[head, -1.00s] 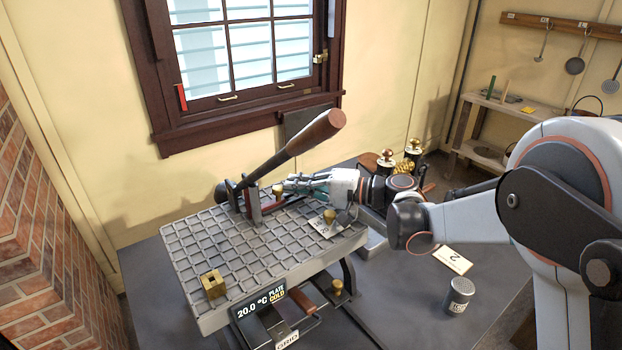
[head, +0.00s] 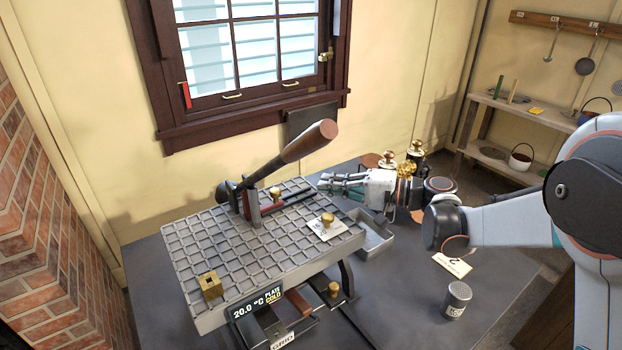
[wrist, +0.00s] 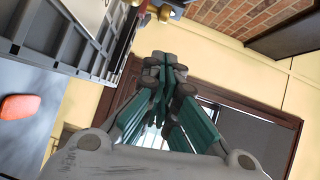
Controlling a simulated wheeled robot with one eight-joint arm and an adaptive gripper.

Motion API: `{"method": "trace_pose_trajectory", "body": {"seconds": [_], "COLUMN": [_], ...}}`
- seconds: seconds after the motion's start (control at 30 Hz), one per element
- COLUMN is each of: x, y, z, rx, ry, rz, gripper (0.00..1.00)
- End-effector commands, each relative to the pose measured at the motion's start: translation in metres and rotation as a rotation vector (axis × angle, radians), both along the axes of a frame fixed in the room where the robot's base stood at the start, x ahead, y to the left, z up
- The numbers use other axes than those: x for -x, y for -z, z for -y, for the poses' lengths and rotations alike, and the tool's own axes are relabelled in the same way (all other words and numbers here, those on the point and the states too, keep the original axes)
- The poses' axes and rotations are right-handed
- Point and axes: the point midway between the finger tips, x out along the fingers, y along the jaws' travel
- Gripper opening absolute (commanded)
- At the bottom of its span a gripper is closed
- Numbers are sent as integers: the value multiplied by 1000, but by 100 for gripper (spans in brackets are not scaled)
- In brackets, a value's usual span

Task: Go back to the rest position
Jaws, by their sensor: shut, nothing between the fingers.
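My gripper (head: 328,183) is shut and empty, with its fingers pointing left above the right back part of the gridded plate. In the wrist view my gripper (wrist: 168,70) shows its green fingers together, with the wall and window frame beyond. The grey gridded plate machine (head: 240,255) stands on the dark table, with a wooden-handled lever (head: 300,146) raised at an angle from its back. The fingers are to the right of the lever and apart from it. The plate's edge also shows in the wrist view (wrist: 62,38).
A brass block (head: 210,286) and a white card with a brass knob (head: 326,229) sit on the plate. A grey tray (head: 374,240), a tag (head: 453,264) and a grey can (head: 457,299) are on the table to the right. Brass-topped bottles (head: 388,165) stand behind my wrist.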

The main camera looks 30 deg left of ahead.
Motion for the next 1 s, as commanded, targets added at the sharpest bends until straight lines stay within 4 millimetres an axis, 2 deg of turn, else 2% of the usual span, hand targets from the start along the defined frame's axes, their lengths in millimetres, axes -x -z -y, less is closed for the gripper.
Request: {"method": "trace_pose_trajectory", "body": {"seconds": [0.1,0.2,0.5,0.67,0.87,1.0], "x": [-5,-6,-7,-4,8,21], "y": [-3,-4,-4,-13,-30,-38], "z": [22,32,43,56,98,134], "rx": [1,0,4,63,232,359], "ry": [4,2,3,37,133,202], "rz": [-1,-1,1,18,70,111], "gripper": [0,0,0,0,0,0]}}
